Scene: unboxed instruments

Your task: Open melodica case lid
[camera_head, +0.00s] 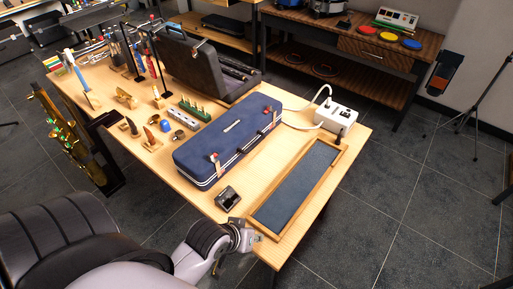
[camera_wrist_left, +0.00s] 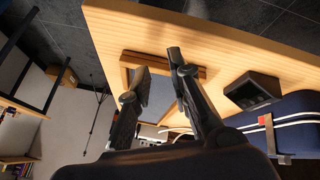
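The melodica case (camera_head: 228,132) is a long dark blue box with pale trim, lying flat on the wooden table with its lid down. Two latches with red parts, the near one (camera_head: 214,158) and the far one (camera_head: 269,111), sit on its front side. In the left wrist view, part of the case (camera_wrist_left: 300,128) and a red-marked latch (camera_wrist_left: 267,131) show at the right edge. My left gripper (camera_head: 250,238) is at the table's front edge, near the tray's near end and apart from the case. Its fingers (camera_wrist_left: 158,62) are spread and empty. My right gripper is not visible.
A wood-framed tray (camera_head: 253,220) with a grey-blue surface lies in front of the case. A small black box (camera_head: 228,198) stands between case and gripper. A white device (camera_head: 336,117) with a cable is beyond the tray. An open black case (camera_head: 196,66) and small instrument parts lie behind.

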